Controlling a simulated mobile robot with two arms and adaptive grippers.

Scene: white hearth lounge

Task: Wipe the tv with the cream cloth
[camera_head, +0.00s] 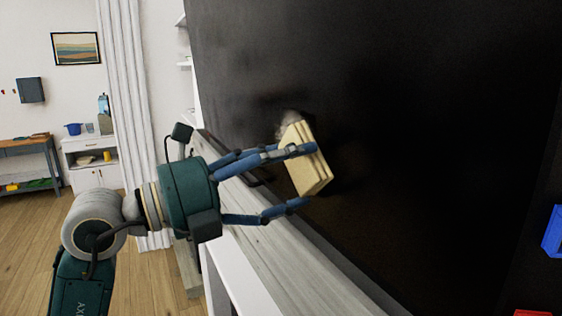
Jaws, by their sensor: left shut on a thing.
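The tv (400,90) is a large dark screen that fills the upper right of the head view. A greyish smudge shows on it just above the cloth. The cream cloth (306,165) is folded into a thick pad and is tilted close against the screen. My left gripper (303,176) comes in from the left and is shut on the cloth, with its blue fingers on either side of it. Whether the cloth touches the screen is hard to tell. My right gripper is not in view.
A white-grey ledge (262,232) runs below the screen, under my left gripper. A blue object (553,232) and a red one (532,313) show at the right edge. A workbench (28,150) and white cabinet (88,178) stand far back left, with open wooden floor before them.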

